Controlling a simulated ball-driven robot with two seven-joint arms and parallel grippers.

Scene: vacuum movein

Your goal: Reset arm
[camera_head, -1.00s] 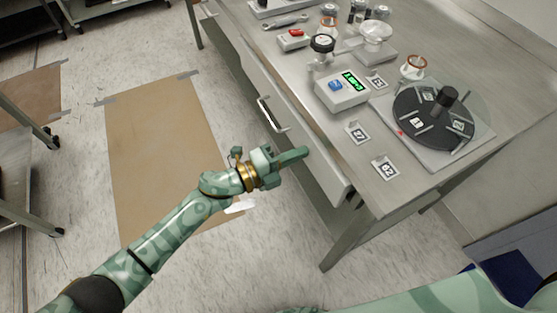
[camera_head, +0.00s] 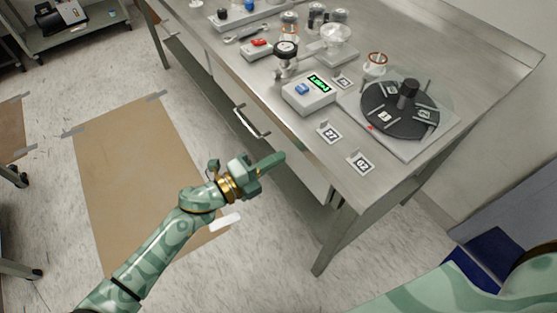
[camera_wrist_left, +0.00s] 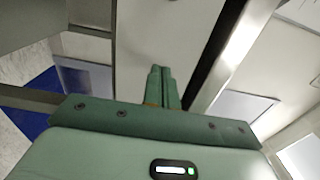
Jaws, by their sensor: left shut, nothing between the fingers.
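My left arm comes in from the lower left in the head view. Its gripper (camera_head: 272,161) is shut and empty, in front of the table's drawer front and below the tabletop. In the left wrist view the two fingers (camera_wrist_left: 162,88) are pressed together with nothing between them. A pale drawer front (camera_head: 290,160) with a metal handle (camera_head: 252,121) lies just behind the gripper; I cannot tell whether they touch. Part of my right arm shows at the lower right, but its gripper is out of view.
The steel table (camera_head: 437,50) carries a black round rotor device (camera_head: 385,115), a box with a green display (camera_head: 309,93), a gauge (camera_head: 286,50) and tag cards (camera_head: 360,163). A brown mat (camera_head: 130,170) lies on the open floor. A cart (camera_head: 75,25) stands far left.

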